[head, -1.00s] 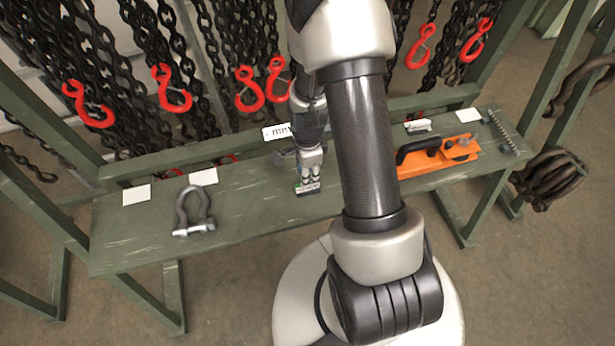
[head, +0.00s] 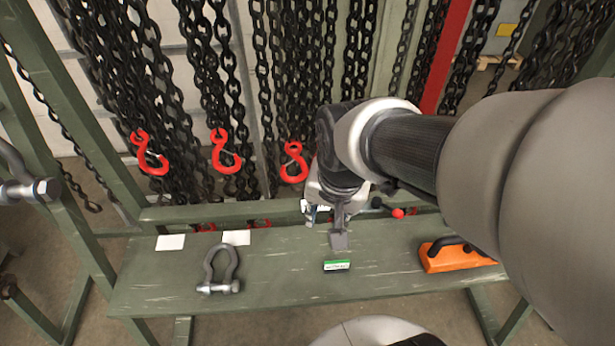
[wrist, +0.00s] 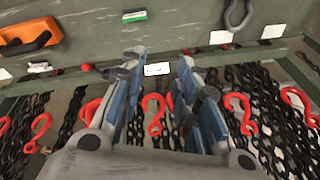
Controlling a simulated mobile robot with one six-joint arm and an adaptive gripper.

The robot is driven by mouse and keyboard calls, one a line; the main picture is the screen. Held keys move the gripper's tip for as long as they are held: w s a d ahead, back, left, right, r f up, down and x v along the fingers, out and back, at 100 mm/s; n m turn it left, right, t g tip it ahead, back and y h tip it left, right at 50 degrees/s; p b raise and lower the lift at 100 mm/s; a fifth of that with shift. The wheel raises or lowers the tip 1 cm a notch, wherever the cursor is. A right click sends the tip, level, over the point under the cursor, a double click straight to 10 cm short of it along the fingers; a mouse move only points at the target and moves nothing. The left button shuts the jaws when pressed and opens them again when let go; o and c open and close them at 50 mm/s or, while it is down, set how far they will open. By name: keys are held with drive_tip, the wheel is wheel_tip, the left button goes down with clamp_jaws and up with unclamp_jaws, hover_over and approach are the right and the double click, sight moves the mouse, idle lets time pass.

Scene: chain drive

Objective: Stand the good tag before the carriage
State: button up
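A small tag (head: 337,265) with a green top strip and a white printed face is on the bench. It also shows near the top of the wrist view (wrist: 134,15), apart from my fingers. My gripper (head: 339,240) is behind the tag, over the bench's back part. A second small white-and-green tag (wrist: 38,66) lies near the orange tool.
A grey shackle (head: 220,270) lies on the bench (head: 160,285) at left. Blank white cards (head: 170,242) lie behind it. An orange tool with a black handle (head: 450,256) is at right. Red hooks (head: 225,152) hang on chains behind. A printed white card (wrist: 157,69) shows between my fingers.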

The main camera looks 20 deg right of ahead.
drive_tip(key=s+a+r+n+t, duration=0.1)
drive_tip(key=s+a+r+n, duration=0.2)
drive_tip(key=s+r+n, duration=0.3)
drive_tip(key=shift+s+n+t, duration=0.3)
drive_tip(key=shift+s+n, duration=0.4)
drive_tip(key=shift+s, duration=0.5)
